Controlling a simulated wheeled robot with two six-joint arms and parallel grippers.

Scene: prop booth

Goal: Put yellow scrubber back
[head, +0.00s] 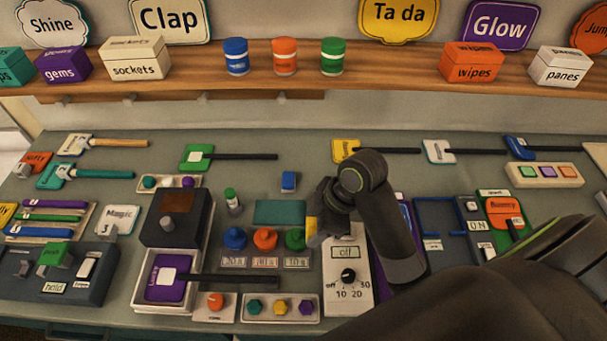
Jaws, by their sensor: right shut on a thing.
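My right gripper (318,222) is over the middle of the bench, just right of the teal pad (280,212). It is shut on a small yellow piece, which I take to be the yellow scrubber (312,229). Only its yellow side shows; the jaws hide the rest. I cannot tell whether it touches the bench. A similar small blue block (289,181) stands behind the pad, and a green-topped one (232,199) stands to its left. My left gripper is not in view.
Blue, orange and green knobbed weights (265,239) stand in front of the pad. A white dial panel (347,278) lies below my right gripper. A yellow-headed tool (346,150) lies behind it. The bench is crowded, with clear strips towards the back.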

